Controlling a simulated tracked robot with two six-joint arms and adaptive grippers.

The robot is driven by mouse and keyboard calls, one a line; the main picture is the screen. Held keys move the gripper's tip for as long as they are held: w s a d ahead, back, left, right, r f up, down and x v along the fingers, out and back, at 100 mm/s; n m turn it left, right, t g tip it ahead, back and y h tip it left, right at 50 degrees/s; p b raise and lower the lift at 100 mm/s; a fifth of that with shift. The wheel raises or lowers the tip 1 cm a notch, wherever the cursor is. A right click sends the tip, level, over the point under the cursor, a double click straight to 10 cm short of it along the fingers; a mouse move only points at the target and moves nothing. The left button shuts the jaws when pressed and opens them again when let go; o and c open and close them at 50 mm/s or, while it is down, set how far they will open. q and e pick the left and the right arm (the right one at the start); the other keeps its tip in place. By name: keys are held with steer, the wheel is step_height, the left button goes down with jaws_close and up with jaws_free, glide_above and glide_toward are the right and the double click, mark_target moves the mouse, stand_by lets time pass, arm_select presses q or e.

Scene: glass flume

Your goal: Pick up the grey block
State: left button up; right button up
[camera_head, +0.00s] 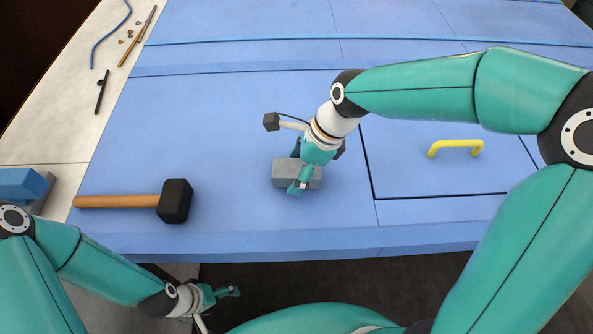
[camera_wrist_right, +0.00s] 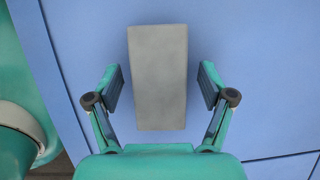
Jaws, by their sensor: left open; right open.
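The grey block (camera_head: 284,174) lies on the blue surface near its front edge in the head view, partly hidden by my right gripper (camera_head: 299,172). In the right wrist view the grey block (camera_wrist_right: 158,76) is a long plain box seen between the two fingers. My right gripper (camera_wrist_right: 160,88) is open there, with a gap between each finger pad and the block's sides. Height above the block is hard to tell. My left gripper (camera_head: 226,292) is open and empty, low at the front, off the blue surface and away from the block.
A hammer (camera_head: 174,200) with a black head and wooden handle lies left of the block. A yellow handle (camera_head: 456,147) stands on a panel at the right. Small tools, including a blue rod (camera_head: 104,40), lie on the pale surface at the far left.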

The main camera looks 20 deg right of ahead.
steer(key=c, duration=1.5)
jaws_close()
steer(key=shift+r, duration=0.15)
